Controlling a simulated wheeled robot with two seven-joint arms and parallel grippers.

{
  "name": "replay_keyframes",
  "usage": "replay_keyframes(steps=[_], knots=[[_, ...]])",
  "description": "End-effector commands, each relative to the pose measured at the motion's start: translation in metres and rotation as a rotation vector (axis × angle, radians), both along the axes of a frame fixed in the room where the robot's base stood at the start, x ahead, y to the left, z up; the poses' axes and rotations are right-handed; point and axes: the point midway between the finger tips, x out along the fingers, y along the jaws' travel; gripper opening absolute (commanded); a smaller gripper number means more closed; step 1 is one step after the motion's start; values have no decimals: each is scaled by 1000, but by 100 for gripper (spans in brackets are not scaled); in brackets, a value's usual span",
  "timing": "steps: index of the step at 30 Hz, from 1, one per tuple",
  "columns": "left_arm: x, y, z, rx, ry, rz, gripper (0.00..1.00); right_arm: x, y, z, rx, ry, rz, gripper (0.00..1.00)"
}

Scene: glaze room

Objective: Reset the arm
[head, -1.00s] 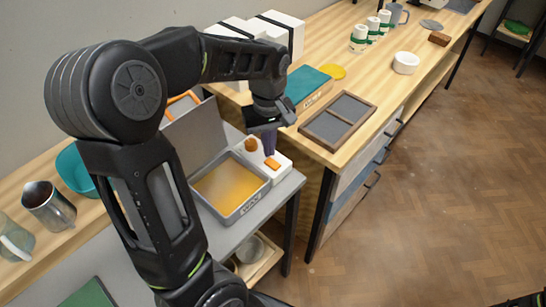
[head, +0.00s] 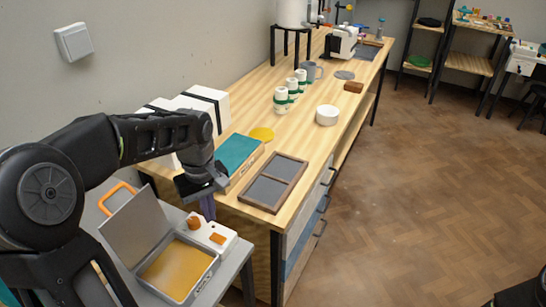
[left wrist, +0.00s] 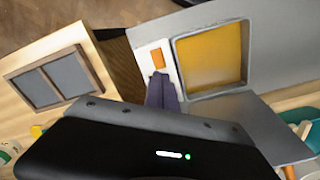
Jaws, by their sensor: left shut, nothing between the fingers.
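My left arm comes in from the left in the head view. Its gripper (head: 207,208) points down, its purple-grey fingers shut and empty, just behind the white block with orange parts (head: 224,248) in the picture. In the left wrist view the closed fingers (left wrist: 162,90) show beside the white block's orange piece (left wrist: 158,58), with nothing between them. Whether they touch the block I cannot tell. My right gripper is not in view.
An open grey case with a yellow inside (head: 178,270) lies beside the block. On the wooden bench are a teal-topped box (head: 238,153), a framed grey panel (head: 272,183), a white bowl (head: 327,116) and green-banded cups (head: 281,102). The floor at the right is open.

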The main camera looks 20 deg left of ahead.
Motion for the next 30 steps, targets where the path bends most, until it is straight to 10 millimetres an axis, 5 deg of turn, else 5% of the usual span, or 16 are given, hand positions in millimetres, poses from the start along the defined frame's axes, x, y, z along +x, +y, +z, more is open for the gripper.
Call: replay_keyframes(steps=[7,13,17,19,23,27,30], knots=[[8,1,0,3,-34,-50,0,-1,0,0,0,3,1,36],[61,-21,-10,1,-264,-252,0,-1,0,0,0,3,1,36],[90,-77,-62,-14,-398,-468,0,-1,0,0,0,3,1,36],[91,-114,-107,-31,-445,-576,0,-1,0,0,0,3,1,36],[59,-176,-186,-68,-474,-718,0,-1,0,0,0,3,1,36],[-9,-227,-254,-134,-426,-793,0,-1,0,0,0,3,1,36],[-63,-252,-284,-199,-355,-802,0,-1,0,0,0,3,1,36]])
